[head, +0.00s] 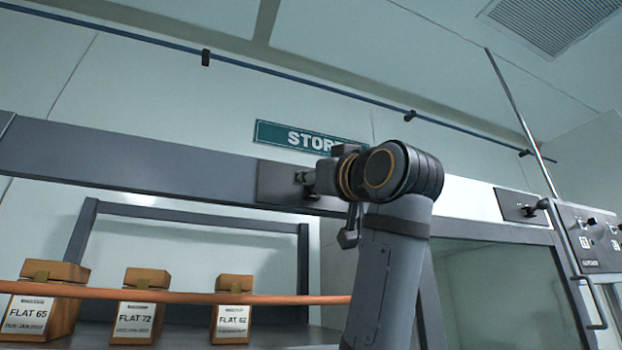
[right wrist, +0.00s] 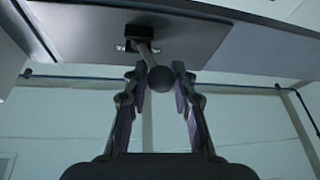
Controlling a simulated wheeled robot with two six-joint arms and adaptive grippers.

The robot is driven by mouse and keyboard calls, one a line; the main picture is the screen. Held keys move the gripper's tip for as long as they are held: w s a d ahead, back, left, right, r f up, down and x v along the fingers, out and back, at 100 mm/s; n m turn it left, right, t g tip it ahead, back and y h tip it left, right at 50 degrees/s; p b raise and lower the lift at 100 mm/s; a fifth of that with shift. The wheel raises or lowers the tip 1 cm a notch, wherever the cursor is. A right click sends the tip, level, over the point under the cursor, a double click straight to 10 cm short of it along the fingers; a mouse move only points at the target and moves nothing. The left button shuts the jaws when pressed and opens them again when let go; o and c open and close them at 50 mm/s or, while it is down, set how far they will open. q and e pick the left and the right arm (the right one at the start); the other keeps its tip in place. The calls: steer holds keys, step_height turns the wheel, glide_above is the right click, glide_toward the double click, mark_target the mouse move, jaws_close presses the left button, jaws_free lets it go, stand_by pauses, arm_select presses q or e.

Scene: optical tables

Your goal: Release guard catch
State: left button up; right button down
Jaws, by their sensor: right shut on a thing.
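The guard catch is a short lever with a dark ball knob (right wrist: 161,79), coming out of a dark slotted block (right wrist: 143,38) on a flat plate in the right wrist view. My right gripper (right wrist: 160,76) has its two fingers on either side of the knob and is shut on it. In the head view my right arm reaches up to the dark plate (head: 273,183) on the grey beam. A small part of the catch (head: 301,177) shows there; my wrist hides most of my right gripper (head: 318,180). My left gripper is in neither view.
Boxes labelled FLAT 65 (head: 42,302), FLAT 72 (head: 140,305) and FLAT 62 (head: 232,310) stand on a shelf behind an orange bar (head: 180,295). A similar fitting (head: 522,209) and a switch panel (head: 594,240) are at the right. A STOR... sign (head: 290,136) hangs above.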

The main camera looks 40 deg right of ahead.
steer(key=shift+d+f+n+y, duration=0.15)
steer(key=shift+f+n+y, duration=0.15)
steer(key=shift+y, duration=0.3)
steer(key=shift+s+d+n+y+b, duration=0.1)
steer(key=shift+d+n+y+b, duration=0.15)
steer(key=shift+n+y+b, duration=0.55)
arm_select(q)
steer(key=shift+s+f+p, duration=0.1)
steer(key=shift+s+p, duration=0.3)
steer(key=shift+p, duration=0.35)
arm_select(e)
steer(key=shift+s+d+n+g+y, duration=0.1)
steer(key=shift+d+n+g+y, duration=0.65)
steer(key=shift+n+g+y, duration=1.55)
steer(key=shift+s+d+n+g+y, duration=0.1)
steer(key=shift+d+n+g+y, duration=0.75)
steer(key=shift+y, duration=2.8)
steer(key=shift+s+d+n+g+y, duration=0.1)
steer(key=shift+d+n+g+y, duration=0.55)
steer(key=shift+n+g+y, duration=1.65)
steer(key=shift+m+t+y, duration=0.45)
steer(key=shift+t+y, duration=0.2)
steer(key=shift+y, duration=0.1)
